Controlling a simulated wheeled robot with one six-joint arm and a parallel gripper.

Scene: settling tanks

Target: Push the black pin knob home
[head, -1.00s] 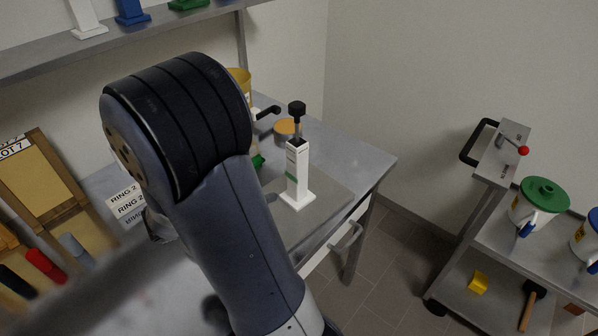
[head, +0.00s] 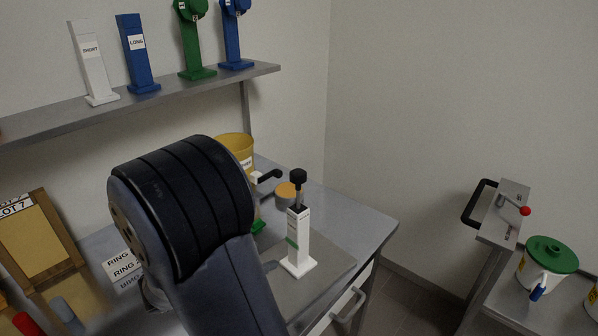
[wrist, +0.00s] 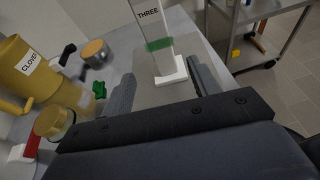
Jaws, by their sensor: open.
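The black pin knob (head: 298,177) sits on a short stem above the top of a white upright post (head: 299,237). The post has a green band and a square white foot, and stands on a grey mat on the metal table. In the wrist view the post (wrist: 150,27) shows the word THREE, and its top and the knob are out of frame. My gripper (wrist: 160,72) is open, its two fingers apart on either side of the post's lower part in the picture. I cannot tell how far they are from it.
A shelf (head: 150,103) holds several coloured stands above. A trolley with a green-lidded pot (head: 546,258) is at right, across open floor.

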